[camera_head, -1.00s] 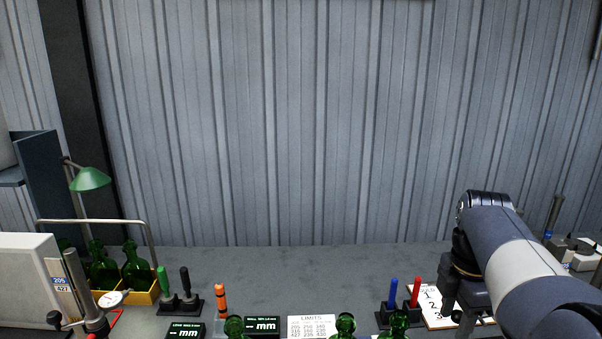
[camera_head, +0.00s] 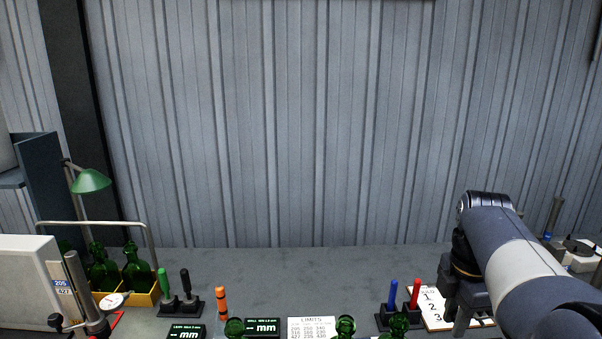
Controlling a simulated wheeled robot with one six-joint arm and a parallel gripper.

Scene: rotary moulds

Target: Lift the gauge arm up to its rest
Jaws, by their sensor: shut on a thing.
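My arm comes in from the right, and my gripper (camera_head: 462,300) hangs at its end beside the white number card. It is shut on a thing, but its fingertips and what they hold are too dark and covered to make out. I cannot clearly pick out the gauge arm or its rest near my gripper. A round dial gauge (camera_head: 114,300) shows at the far left, next to a tilted grey post (camera_head: 87,292). I cannot tell whether this belongs to the gauge arm.
A blue handle (camera_head: 392,293) and a red handle (camera_head: 415,292) stand left of my gripper, close to the number card (camera_head: 432,308). Green bottles (camera_head: 136,266) stand in a yellow crate at left. Bottle tops and readouts line the front edge. The bench's back middle is clear.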

